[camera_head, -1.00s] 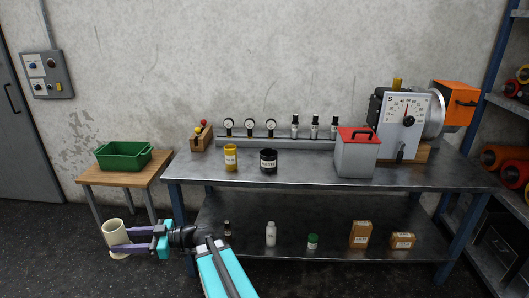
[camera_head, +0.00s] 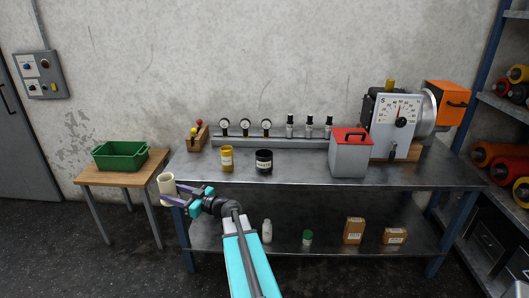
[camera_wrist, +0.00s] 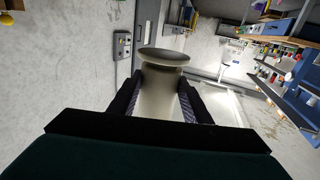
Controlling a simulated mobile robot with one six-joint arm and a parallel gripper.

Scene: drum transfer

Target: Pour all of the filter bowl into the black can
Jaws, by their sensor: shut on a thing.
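The filter bowl (camera_head: 166,185) is a cream, cup-shaped vessel, held roughly upright at the left front corner of the workbench. My gripper (camera_head: 178,198) is shut on its side. In the wrist view the bowl (camera_wrist: 160,92) sits between the two fingers, its flared rim away from the palm; its contents are hidden. The black can (camera_head: 264,163) stands upright on the bench top with a pale label and a dark open top. It is to the right of and beyond my gripper, well apart from the bowl.
A yellow can (camera_head: 227,160) stands just left of the black can. A grey box with a red lid (camera_head: 350,153) is to the right. Gauges (camera_head: 245,128) line the back. A green bin (camera_head: 120,156) sits on a side table. Bench top (camera_head: 300,174) is clear in front.

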